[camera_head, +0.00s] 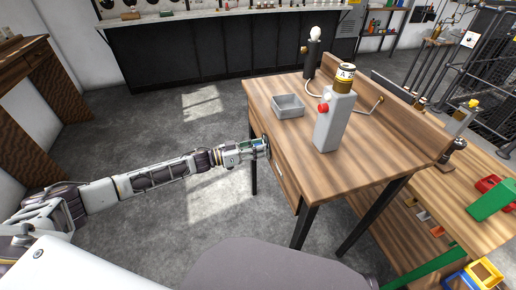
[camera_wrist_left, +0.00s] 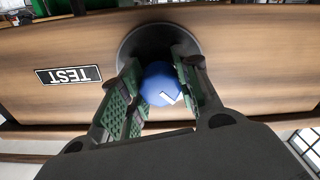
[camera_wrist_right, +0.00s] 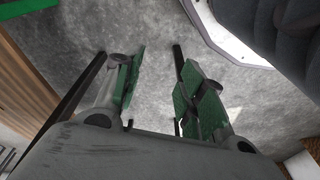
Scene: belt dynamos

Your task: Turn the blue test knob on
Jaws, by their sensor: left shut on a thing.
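The blue test knob (camera_wrist_left: 160,84) sits in a dark round base on the wooden front of the bench, with a white mark on its face. A black TEST label (camera_wrist_left: 68,75) is beside it, upside down in the left wrist view. My left gripper (camera_wrist_left: 158,88) has its green-padded fingers on both sides of the knob and is shut on it. In the head view my left gripper (camera_head: 264,148) is at the bench's front side, and the knob is hidden there. My right gripper (camera_wrist_right: 158,70) is open and empty above the grey floor.
The wooden bench (camera_head: 290,140) bears a grey tray (camera_head: 288,106), a white device (camera_head: 334,120) with a red knob and a brass top, and a dark post with a bulb (camera_head: 314,48). Green and red bins stand at the right. The floor left of the bench is clear.

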